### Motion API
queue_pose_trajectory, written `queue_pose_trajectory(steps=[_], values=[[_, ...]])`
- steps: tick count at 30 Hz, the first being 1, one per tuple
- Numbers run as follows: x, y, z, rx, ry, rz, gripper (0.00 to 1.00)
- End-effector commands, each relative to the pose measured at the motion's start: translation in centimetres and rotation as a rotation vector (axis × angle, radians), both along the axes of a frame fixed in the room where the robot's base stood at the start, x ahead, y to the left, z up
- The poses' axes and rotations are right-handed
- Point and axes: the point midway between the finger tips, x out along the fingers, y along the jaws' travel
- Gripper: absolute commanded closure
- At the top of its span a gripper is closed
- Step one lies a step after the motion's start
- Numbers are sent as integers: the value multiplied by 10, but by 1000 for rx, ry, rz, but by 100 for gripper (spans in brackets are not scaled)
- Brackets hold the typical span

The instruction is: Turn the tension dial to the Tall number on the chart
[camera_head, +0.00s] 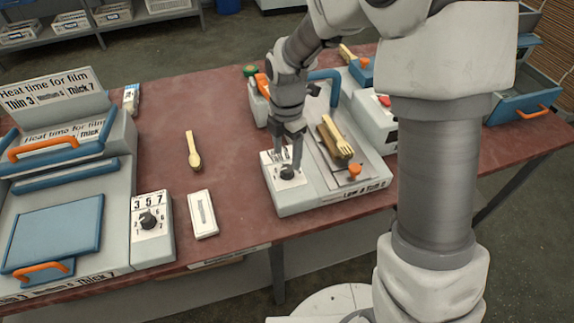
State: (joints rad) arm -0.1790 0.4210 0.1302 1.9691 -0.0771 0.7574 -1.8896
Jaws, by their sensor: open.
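The tension dial (287,174) is a small black knob on a white plate at the front left of the grey press (298,202). My gripper (288,164) points down at the dial with its fingers apart, close above or beside the knob; I cannot tell if they touch it. The fingers hide part of the dial's scale, and its setting is too small to read. A chart label (366,189) on the press's front edge reads "Low 4" and "Tall" with a number that is unclear and partly cut off by my arm.
Wooden forks or spoons (337,142) lie on the press near an orange knob (354,170). A heat sealer (62,190) with its own black dial (148,219) stands at left. A wooden spoon (193,150) and white packet (203,214) lie between, with free tabletop around them.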

Motion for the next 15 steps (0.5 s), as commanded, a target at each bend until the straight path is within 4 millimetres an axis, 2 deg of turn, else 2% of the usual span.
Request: queue_pose_trajectory(steps=[1, 6, 15], values=[[-1, 0, -12, -1, 3, 1, 31], [0, 0, -35, -1, 1, 1, 31], [0, 0, -47, 0, -1, 0, 31]])
